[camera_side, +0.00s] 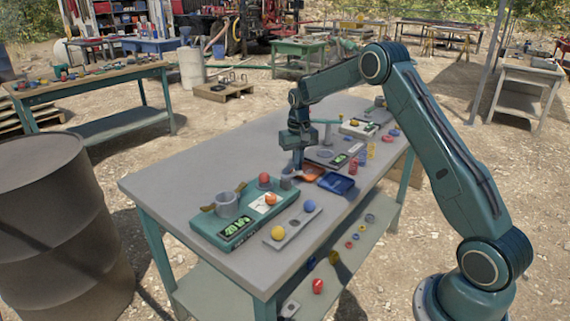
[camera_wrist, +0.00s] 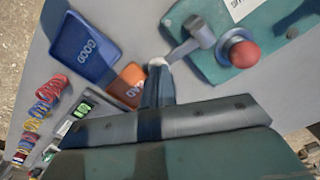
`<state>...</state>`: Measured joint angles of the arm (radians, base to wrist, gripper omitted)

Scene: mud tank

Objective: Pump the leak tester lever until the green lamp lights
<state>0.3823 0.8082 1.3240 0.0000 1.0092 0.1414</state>
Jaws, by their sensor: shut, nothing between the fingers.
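The leak tester (camera_side: 222,238) is a teal box on the near part of the bench, with a grey cup (camera_side: 227,204), a red knob (camera_side: 264,179) and a display with green digits (camera_side: 238,227). In the wrist view its teal top (camera_wrist: 210,68) carries the red knob (camera_wrist: 244,53) and a grey lever (camera_wrist: 184,48) on a round pivot (camera_wrist: 200,32). My gripper (camera_side: 297,170) is shut and empty, pointing down beside the tester. In the wrist view my fingertips (camera_wrist: 158,72) are close to the lever's pale end; contact is unclear. I cannot make out a lit green lamp.
An orange tray (camera_wrist: 131,84) and a blue tray marked GOOD (camera_wrist: 85,48) lie beside my fingers. A grey plate (camera_side: 293,229) with yellow and blue balls lies in front of the tester. The bench's left part is clear.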

